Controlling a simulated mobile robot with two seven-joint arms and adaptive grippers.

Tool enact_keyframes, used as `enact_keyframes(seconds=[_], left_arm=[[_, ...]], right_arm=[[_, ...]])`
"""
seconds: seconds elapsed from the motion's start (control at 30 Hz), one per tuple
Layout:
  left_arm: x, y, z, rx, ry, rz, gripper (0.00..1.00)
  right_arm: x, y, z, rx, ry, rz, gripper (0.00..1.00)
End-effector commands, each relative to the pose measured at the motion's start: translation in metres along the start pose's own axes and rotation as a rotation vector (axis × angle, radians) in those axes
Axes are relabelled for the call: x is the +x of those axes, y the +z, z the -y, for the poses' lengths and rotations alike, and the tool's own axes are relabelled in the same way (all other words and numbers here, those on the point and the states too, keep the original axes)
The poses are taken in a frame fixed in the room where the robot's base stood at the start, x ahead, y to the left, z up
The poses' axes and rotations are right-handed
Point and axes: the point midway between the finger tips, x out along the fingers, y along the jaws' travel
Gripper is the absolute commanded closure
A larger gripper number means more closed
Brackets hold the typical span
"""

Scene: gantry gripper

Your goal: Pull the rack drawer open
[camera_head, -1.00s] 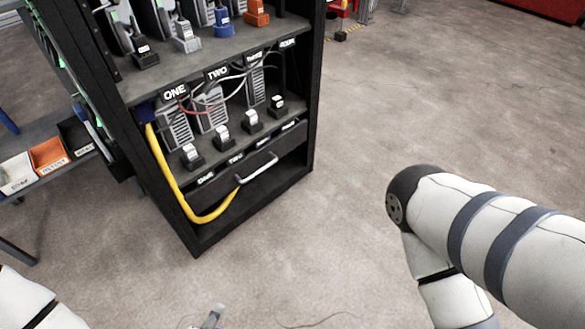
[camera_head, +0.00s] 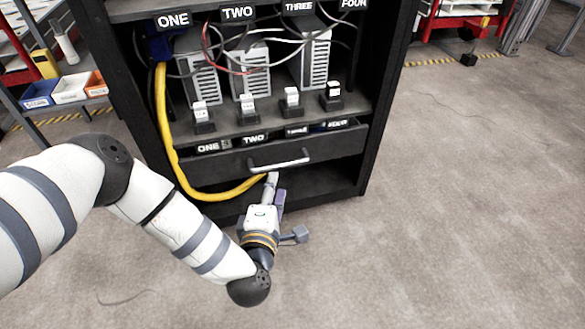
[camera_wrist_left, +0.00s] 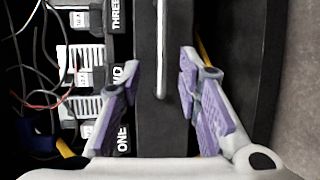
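The rack drawer (camera_head: 225,168) is a dark front low in the black rack, with a light bar handle (camera_head: 279,164) across it. My left gripper (camera_head: 273,180) is just below and in front of the handle in the head view. In the left wrist view its purple-padded fingers (camera_wrist_left: 162,66) are spread apart. The handle (camera_wrist_left: 161,50) lies between them in that picture, with a gap on each side; contact is not visible. The drawer front (camera_wrist_left: 150,135) runs up the wrist picture behind it. My right gripper is not in view.
A yellow cable (camera_head: 162,120) hangs down the rack's left side and loops beneath the drawer near my left gripper. Labelled units and wires fill the shelf above. A side shelf with small bins (camera_head: 70,88) stands left. Floor (camera_head: 450,200) to the right is clear.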

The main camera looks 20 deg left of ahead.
Motion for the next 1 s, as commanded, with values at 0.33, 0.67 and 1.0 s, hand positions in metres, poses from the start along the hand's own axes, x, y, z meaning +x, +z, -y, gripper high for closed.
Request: enact_keyframes(seconds=[0.33,0.67,1.0], left_arm=[[0.082,0.000,0.005,0.004,-0.002,0.000,0.69],[0.095,0.000,0.002,0.003,-0.003,0.002,0.69],[0.095,0.000,0.002,0.003,-0.003,0.002,1.00]], right_arm=[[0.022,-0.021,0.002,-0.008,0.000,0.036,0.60],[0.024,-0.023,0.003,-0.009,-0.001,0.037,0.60],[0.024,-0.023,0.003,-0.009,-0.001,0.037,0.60]])
